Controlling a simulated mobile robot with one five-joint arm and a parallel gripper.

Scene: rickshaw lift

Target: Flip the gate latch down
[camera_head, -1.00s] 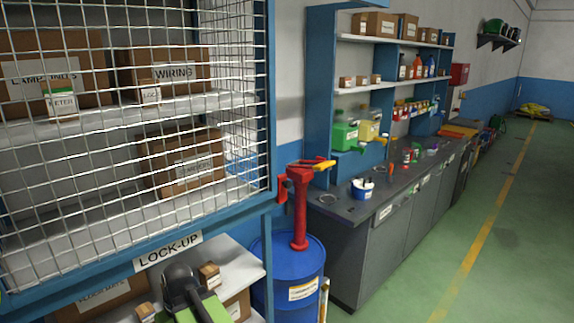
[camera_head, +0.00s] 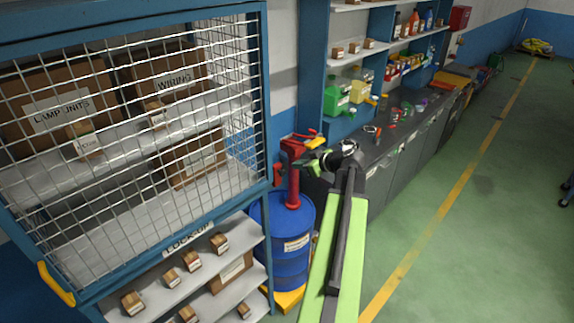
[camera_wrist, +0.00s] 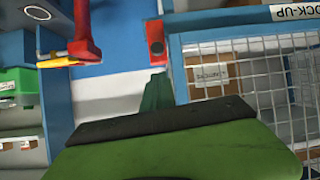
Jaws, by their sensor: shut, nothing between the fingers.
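The mesh gate (camera_head: 120,130) of the blue lock-up cage is closed at the left in the head view. A small red piece, which looks like the gate latch (camera_head: 277,174), sits on the cage's right-hand post. It also shows in the wrist view as a red latch with a dark part (camera_wrist: 155,38), above the fingers. My gripper (camera_head: 307,164) is shut and empty, to the right of the latch and apart from it in the head view. In the wrist view its fingertips (camera_wrist: 157,93) point toward the latch. Whether the latch is up or down is unclear.
A red pump (camera_head: 292,185) on a blue drum (camera_head: 283,235) stands just right of the cage, close by my gripper. A grey workbench (camera_head: 395,165) runs along the wall behind it. A yellow handle (camera_head: 55,284) is at the gate's lower left. Green floor is free at right.

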